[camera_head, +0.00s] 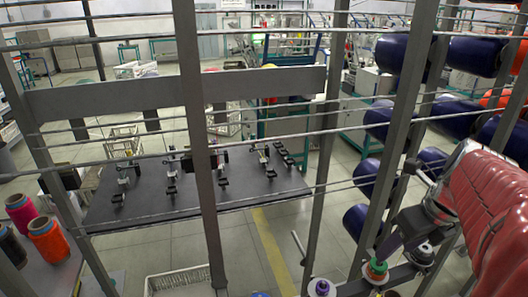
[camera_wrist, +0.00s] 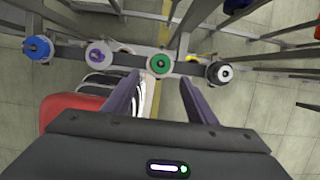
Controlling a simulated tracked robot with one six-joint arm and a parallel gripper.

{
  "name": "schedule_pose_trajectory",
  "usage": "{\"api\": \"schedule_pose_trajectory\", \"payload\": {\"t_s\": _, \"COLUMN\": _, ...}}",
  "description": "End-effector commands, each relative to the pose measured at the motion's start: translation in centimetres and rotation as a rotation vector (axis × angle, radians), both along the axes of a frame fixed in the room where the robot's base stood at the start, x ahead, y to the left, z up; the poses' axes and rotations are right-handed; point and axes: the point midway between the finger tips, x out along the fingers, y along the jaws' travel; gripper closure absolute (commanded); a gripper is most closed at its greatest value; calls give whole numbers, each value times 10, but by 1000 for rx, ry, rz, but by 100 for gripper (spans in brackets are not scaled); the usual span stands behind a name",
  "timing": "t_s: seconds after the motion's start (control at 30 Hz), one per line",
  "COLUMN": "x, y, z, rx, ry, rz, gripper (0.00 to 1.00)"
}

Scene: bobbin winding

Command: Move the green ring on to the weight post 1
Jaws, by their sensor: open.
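The green ring (camera_wrist: 160,63) sits around a post on a dark horizontal bar in the wrist view, on a pale round base. It also shows in the head view (camera_head: 376,270), low and right of centre. My gripper (camera_wrist: 160,82) is open and empty, its two purple-grey fingers apart, with the green ring just beyond and between the fingertips. In the head view my gripper (camera_head: 388,244) is just above the green ring, partly hidden by a frame upright. I cannot tell which post is weight post 1.
On the same bar are a blue spool (camera_wrist: 38,49), a purple one (camera_wrist: 98,54) and a black-and-white one (camera_wrist: 219,73). Metal uprights and rods cross the head view close to my arm. A dark table (camera_head: 240,185) with small fixtures stands behind, and large blue bobbins (camera_head: 403,54) hang at right.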

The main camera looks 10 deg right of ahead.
Motion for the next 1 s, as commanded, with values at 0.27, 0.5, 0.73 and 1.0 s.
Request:
{"api": "schedule_pose_trajectory", "payload": {"t_s": 0.27, "x": -1, "y": -1, "z": -1, "rx": -1, "ry": -1, "rz": -3, "gripper": 48}}
{"api": "schedule_pose_trajectory", "payload": {"t_s": 0.5, "x": 3, "y": -1, "z": -12, "rx": 0, "ry": 0, "rz": -2, "gripper": 48}}
{"api": "schedule_pose_trajectory", "payload": {"t_s": 0.73, "x": 9, "y": -1, "z": -31, "rx": 0, "ry": 0, "rz": -3, "gripper": 48}}
{"api": "schedule_pose_trajectory", "payload": {"t_s": 1.0, "x": 15, "y": -1, "z": -55, "rx": 0, "ry": 0, "rz": -3, "gripper": 48}}
